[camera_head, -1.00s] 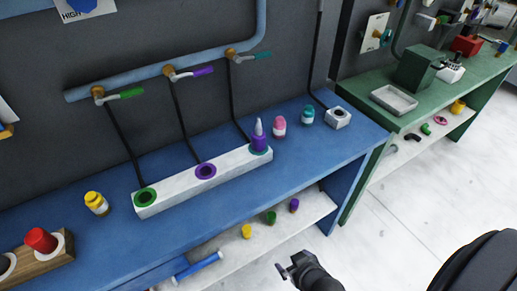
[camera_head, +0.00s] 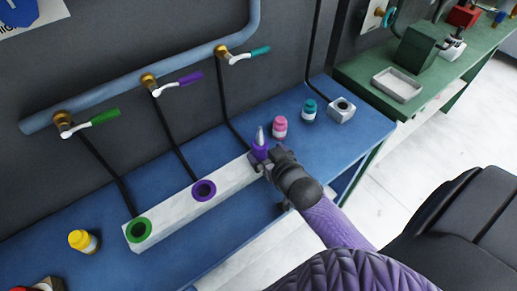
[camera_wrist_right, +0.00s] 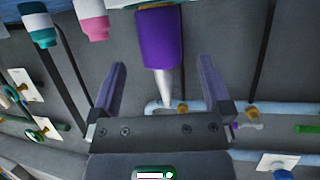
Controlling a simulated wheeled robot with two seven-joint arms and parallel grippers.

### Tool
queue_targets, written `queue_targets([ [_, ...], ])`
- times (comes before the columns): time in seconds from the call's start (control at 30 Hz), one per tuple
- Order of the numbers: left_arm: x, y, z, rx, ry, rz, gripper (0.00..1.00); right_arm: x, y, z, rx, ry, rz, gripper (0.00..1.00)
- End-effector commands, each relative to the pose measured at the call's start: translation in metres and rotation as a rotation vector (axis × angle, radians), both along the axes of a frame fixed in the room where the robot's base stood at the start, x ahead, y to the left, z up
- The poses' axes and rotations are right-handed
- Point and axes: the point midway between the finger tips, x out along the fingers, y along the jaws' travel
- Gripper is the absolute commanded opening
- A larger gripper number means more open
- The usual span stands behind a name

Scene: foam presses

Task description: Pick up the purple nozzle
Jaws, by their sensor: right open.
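The purple nozzle (camera_head: 260,151) with a pale pointed tip stands upright at the right end of the white block (camera_head: 225,192). The socket under it is hidden now. My right gripper (camera_head: 262,164) is open, close against the nozzle from the front right. In the right wrist view the purple nozzle (camera_wrist_right: 160,38) lies in line with the gap between the two open fingers (camera_wrist_right: 162,62), its tip pointing toward the palm. I cannot tell whether a finger touches it. My left gripper is not in view.
A pink bottle (camera_head: 280,127) and a teal bottle (camera_head: 309,110) stand just behind the nozzle, near a small white block (camera_head: 342,109). A yellow bottle (camera_head: 83,241) stands left. Pipe valves hang behind.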

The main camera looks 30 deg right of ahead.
Motion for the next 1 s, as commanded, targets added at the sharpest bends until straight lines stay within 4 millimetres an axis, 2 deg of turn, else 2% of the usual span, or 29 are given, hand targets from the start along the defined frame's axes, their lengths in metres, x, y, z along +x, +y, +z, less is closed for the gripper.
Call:
queue_targets([
  [0.1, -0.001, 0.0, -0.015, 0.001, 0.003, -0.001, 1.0, 0.022, -0.002, -0.018, -0.001, -0.001, 0.0, 1.0],
  [0.2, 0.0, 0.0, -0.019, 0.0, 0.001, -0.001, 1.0, 0.035, -0.004, -0.022, -0.001, -0.001, 0.001, 1.0],
  [0.47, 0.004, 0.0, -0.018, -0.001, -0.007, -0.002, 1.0, 0.039, -0.004, -0.021, 0.0, 0.001, 0.001, 0.98],
  [0.9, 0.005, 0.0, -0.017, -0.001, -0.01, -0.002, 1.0, 0.039, -0.004, -0.021, 0.0, 0.001, 0.001, 0.05],
  [0.93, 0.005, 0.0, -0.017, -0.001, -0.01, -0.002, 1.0, 0.039, -0.004, -0.021, 0.0, 0.001, 0.001, 0.0],
  [1.0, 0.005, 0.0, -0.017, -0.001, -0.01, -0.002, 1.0, 0.039, -0.004, -0.021, 0.0, 0.001, 0.001, 0.0],
])
